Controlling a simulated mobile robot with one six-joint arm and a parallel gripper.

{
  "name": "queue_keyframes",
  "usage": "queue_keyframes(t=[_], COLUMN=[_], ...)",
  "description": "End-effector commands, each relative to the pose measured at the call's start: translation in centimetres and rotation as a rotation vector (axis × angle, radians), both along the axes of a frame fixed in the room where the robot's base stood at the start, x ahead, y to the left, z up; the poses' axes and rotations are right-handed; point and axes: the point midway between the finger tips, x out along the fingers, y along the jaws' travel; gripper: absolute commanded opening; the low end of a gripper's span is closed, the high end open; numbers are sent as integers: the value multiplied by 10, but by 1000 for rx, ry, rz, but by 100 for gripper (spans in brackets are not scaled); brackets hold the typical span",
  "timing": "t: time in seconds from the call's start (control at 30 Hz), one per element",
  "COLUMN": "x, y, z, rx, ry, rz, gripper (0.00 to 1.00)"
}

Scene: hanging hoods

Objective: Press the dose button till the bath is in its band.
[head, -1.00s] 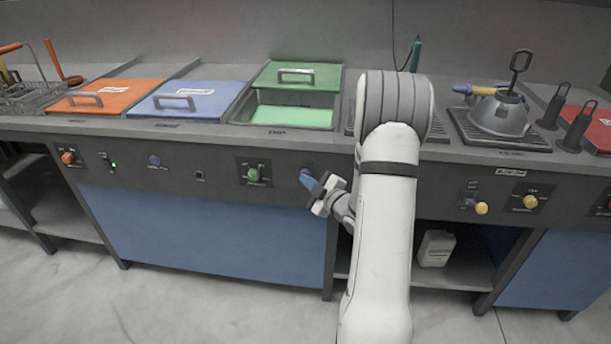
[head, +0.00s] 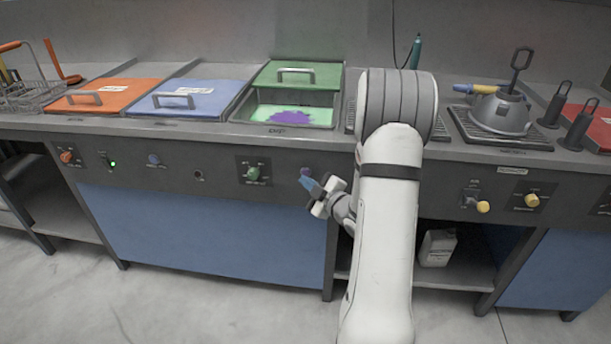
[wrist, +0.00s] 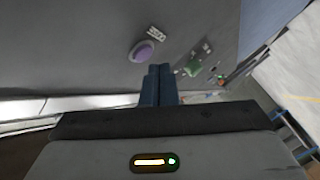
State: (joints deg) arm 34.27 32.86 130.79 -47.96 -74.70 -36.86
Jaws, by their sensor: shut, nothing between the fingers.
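The open bath (head: 318,115) holds pale green liquid with a purple patch (head: 290,117) at its middle. Its green lid (head: 297,76) is slid back behind it. The purple dose button (head: 306,172) is on the front panel below the bath's right side; it also shows in the wrist view (wrist: 142,51), with a small label beside it. My gripper (head: 312,187) is shut and empty, just below and right of the button. In the wrist view its fingertips (wrist: 158,70) are close together, and a small gap seems to separate them from the button. No band marking is legible.
A green knob (head: 253,174) is left of the button and shows in the wrist view (wrist: 193,68). Orange (head: 110,95) and blue (head: 187,98) lids cover the baths to the left. A kettle (head: 499,113) stands on a grate at right. Floor in front is clear.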

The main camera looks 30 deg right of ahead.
Motion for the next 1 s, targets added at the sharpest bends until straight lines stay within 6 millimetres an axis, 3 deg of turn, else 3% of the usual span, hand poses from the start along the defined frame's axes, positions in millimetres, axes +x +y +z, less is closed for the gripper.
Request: queue_keyframes(t=[0.37,0.8,1.0], x=[-3,-38,-43], y=[2,25,29], z=[-1,-1,0], rx=[0,-1,0], ry=[0,-2,0], rz=[0,0,0], gripper=[0,0,0])
